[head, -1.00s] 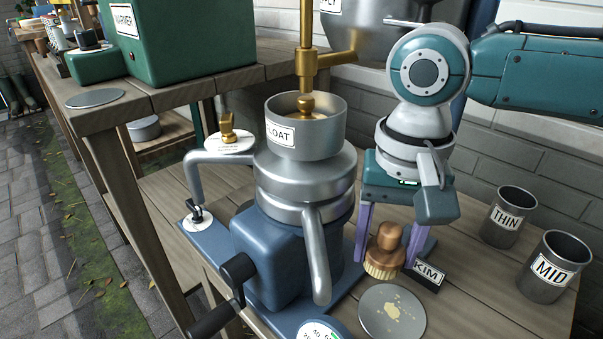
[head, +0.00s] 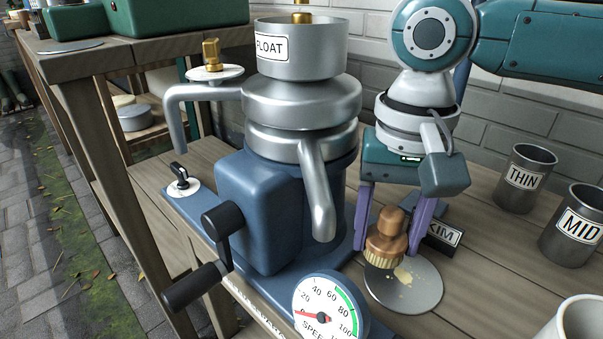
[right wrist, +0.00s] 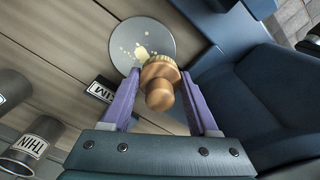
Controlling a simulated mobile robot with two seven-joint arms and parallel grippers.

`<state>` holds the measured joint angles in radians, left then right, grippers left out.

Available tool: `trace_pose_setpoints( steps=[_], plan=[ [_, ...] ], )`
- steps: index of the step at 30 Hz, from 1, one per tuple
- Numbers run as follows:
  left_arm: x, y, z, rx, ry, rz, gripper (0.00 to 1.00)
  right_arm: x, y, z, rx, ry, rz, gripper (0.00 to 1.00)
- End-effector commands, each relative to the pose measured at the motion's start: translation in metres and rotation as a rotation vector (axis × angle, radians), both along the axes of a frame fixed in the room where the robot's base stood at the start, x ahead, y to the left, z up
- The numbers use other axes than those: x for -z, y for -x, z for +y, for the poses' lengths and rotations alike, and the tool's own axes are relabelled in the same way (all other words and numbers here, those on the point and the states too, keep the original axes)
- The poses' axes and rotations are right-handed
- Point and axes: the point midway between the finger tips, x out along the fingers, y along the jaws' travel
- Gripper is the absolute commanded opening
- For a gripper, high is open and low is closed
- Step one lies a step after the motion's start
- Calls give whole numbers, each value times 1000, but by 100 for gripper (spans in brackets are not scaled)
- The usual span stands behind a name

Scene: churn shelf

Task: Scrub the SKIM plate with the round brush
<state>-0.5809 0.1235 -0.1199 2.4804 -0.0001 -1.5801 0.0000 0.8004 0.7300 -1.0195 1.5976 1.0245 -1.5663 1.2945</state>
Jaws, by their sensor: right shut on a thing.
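The SKIM plate (head: 425,296) is a round grey disc with pale yellow residue on the bench. Its black label (head: 444,236) stands behind it, partly hidden. My right gripper (head: 387,250) has purple fingers shut on the round brush (head: 386,240), a copper-brown knob with tan bristles. The brush leans a little, bristles down, over the plate's far left part. In the right wrist view the brush (right wrist: 160,90) overlaps the plate's rim (right wrist: 117,50). I cannot tell whether the bristles touch the plate. My left gripper is not in view.
The blue separator (head: 260,215) with its metal FLOAT bowl (head: 330,50) and spout stands left of the plate. A speed dial (head: 328,308) is at the front. THIN (head: 524,180) and MID (head: 578,232) cups and a pale cup (head: 580,322) stand to the right.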

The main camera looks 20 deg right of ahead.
Motion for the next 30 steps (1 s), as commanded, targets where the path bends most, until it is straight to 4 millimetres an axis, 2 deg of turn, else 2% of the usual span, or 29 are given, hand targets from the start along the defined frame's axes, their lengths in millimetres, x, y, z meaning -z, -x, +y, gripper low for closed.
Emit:
trace_pose_setpoints(
  steps=[11,30],
  plan=[
    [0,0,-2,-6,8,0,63,0,0,0,0,0,0,5],
    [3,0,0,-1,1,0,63,13,0,0,0,0,0,5]
  ],
)
